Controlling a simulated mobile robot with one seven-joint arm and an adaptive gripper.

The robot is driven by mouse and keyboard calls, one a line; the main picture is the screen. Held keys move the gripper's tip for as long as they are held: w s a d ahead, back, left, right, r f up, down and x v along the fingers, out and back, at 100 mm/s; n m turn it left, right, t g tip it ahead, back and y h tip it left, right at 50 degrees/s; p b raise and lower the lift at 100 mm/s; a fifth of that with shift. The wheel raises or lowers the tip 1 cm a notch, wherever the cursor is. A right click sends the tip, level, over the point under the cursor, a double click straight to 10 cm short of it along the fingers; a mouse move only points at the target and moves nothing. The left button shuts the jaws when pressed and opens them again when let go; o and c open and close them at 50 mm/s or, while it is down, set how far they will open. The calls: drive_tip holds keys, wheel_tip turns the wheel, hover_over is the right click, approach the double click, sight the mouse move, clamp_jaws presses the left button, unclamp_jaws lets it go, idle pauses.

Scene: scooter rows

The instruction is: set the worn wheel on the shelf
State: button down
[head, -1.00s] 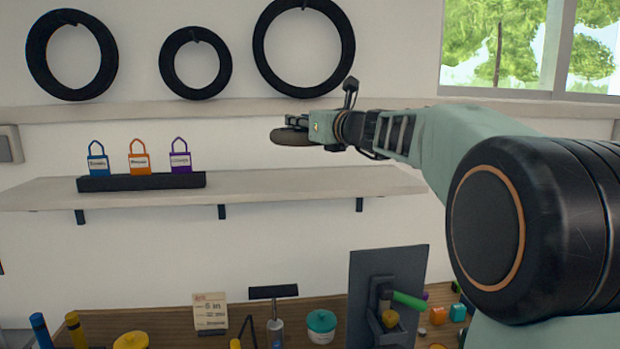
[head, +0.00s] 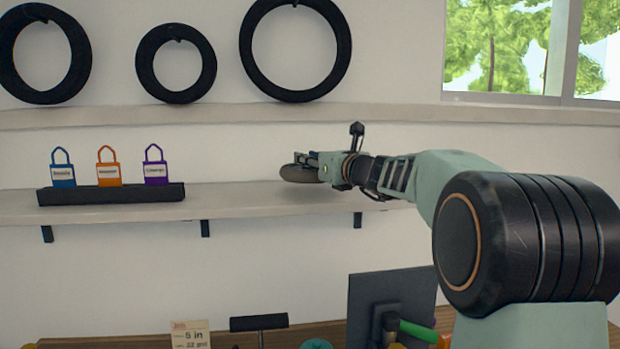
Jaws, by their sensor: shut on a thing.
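The worn wheel (head: 298,174) is a small grey-brown disc, seen nearly edge-on in the head view. My gripper (head: 312,164) is shut on it from the right side and holds it roughly flat. The shelf (head: 235,196) is a pale board on dark brackets along the wall. The wheel appears at the level of the shelf's right part, just above its surface. I cannot tell whether it touches the board. My gripper hides part of the wheel's right side.
A black rack (head: 112,194) with blue, orange and purple tags stands on the shelf's left part. The shelf between rack and wheel is clear. A ledge (head: 200,115) runs above, with black tyres hung over it. A workbench with a dark panel (head: 390,300) lies below.

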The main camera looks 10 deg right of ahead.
drive_tip(key=shift+d+f+b, duration=0.1)
drive_tip(key=shift+f+b, duration=0.2)
drive_tip(key=f+b, duration=0.1)
drive_tip(key=f, duration=0.1)
drive_tip(key=shift+w+d+f+b, duration=0.15)
drive_tip(key=shift+w+f+b, duration=0.15)
drive_tip(key=shift+w+b, duration=0.1)
drive_tip(key=shift+s+f, duration=0.1)
drive_tip(key=shift+f, duration=0.15)
drive_tip(key=shift+s+r, duration=0.1)
drive_tip(key=c, duration=1.6)
unclamp_jaws()
drive_tip(key=shift+f, duration=0.2)
